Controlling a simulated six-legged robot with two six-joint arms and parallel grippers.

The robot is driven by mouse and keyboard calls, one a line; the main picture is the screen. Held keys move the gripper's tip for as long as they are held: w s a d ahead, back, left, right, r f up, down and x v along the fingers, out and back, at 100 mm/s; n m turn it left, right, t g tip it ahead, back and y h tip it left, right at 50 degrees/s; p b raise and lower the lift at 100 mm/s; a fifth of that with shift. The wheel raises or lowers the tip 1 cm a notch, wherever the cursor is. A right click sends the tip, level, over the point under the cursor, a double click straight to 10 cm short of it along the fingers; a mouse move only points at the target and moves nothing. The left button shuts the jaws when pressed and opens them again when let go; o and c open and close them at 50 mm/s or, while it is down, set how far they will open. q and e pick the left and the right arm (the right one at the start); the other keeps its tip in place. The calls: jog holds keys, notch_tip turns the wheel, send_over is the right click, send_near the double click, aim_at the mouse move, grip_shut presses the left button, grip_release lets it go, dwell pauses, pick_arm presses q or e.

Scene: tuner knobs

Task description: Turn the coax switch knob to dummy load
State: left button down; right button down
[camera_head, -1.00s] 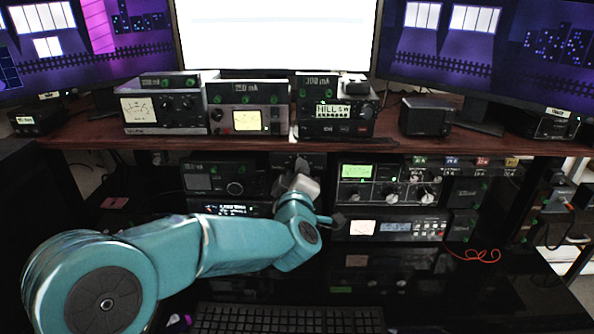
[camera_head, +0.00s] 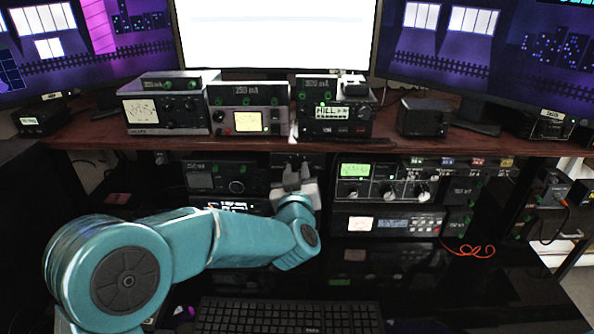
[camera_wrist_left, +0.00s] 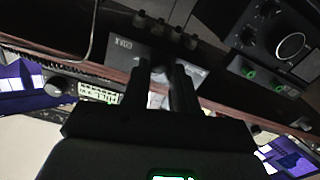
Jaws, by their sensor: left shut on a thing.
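The coax switch (camera_head: 291,160) is a small dark box under the shelf. It also shows tilted in the left wrist view (camera_wrist_left: 127,48), with several connectors along one edge. My left gripper (camera_head: 293,177) is in front of it and covers most of its face. In the left wrist view the two dark fingers (camera_wrist_left: 163,75) are shut on the knob (camera_wrist_left: 158,92), which shows only as a pale piece between them. The knob's pointer and the position labels cannot be read. My right gripper is not in view.
A dark radio (camera_head: 220,178) stands left of the switch, and a tuner (camera_head: 385,183) with several knobs stands to the right. The wooden shelf (camera_head: 385,143) above carries several meters and radios. A keyboard (camera_head: 285,316) lies on the desk below.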

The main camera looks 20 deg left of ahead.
pick_arm(q)
jog(key=shift+m, duration=0.3)
jog(key=c, duration=0.9)
grip_release()
jog(key=b+v, duration=0.1)
jog(key=v, duration=1.5)
jog(key=shift+s+b, duration=0.2)
jog(key=shift+b, duration=0.2)
